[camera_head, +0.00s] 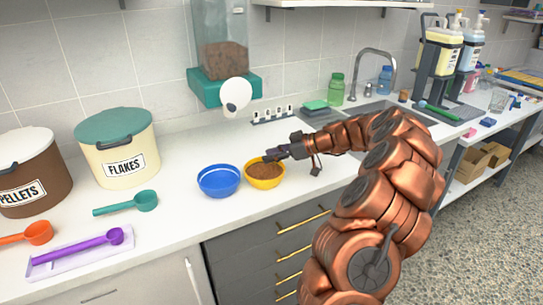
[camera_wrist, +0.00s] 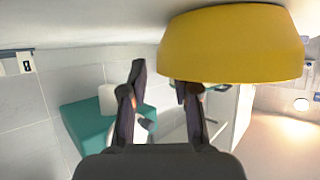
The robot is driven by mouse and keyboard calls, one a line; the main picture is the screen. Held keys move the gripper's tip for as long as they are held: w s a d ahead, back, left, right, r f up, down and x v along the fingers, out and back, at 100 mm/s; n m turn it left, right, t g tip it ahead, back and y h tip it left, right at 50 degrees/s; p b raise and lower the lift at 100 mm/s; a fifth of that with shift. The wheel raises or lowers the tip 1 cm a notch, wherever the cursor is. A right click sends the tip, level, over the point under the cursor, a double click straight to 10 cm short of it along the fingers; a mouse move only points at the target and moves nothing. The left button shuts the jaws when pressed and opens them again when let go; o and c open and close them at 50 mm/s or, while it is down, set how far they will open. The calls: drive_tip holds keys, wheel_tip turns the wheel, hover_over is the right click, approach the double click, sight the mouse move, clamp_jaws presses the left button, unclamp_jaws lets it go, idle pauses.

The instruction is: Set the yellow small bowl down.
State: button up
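The yellow small bowl (camera_head: 265,184) holds brown food and appears to stand upright on the white counter, just right of the blue bowl (camera_head: 219,182). My gripper (camera_head: 270,158) is at its back rim. In the wrist view, which looks upside down, the yellow bowl (camera_wrist: 232,45) fills the upper right, its base against the pale surface. There my gripper (camera_wrist: 158,85) has its two fingers apart with a clear gap. The right fingertip overlaps the bowl's rim edge; I cannot tell whether it touches. The bowl's contents are hidden in the wrist view.
A teal-based dispenser (camera_head: 224,85) hangs on the wall behind. The FLAKES bin (camera_head: 117,152), PELLETS bin (camera_head: 30,175), teal scoop (camera_head: 128,203) and purple scoop (camera_head: 80,246) are to the left. The sink (camera_head: 350,113) is behind my arm. Counter space in front of the bowls is narrow.

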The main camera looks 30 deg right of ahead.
drive_tip(key=b+v, duration=0.2)
drive_tip(key=v, duration=1)
drive_tip(key=a+r+g+y, duration=0.1)
drive_tip(key=a+r+g, duration=0.25)
drive_tip(key=a, duration=1.25)
drive_tip(key=s+a+f+g+h, duration=0.15)
drive_tip(key=s+a, duration=0.25)
drive_tip(key=a, duration=0.4)
drive_tip(key=s+a+f+g, duration=0.1)
drive_tip(key=s+a+g, duration=0.2)
drive_tip(key=s+a, duration=0.3)
drive_tip(key=s+a+f+m+g+h, duration=0.1)
drive_tip(key=s+f+m+h, duration=0.3)
drive_tip(key=s, duration=0.8)
drive_tip(key=s+a+f+m+g+h, duration=0.1)
drive_tip(key=s+f+m+g+h, duration=0.1)
drive_tip(key=s+f+m+h, duration=0.2)
drive_tip(key=s+f, duration=0.3)
drive_tip(key=s, duration=0.5)
drive_tip(key=shift+a+g, duration=0.3)
drive_tip(key=shift+w+r, duration=0.1)
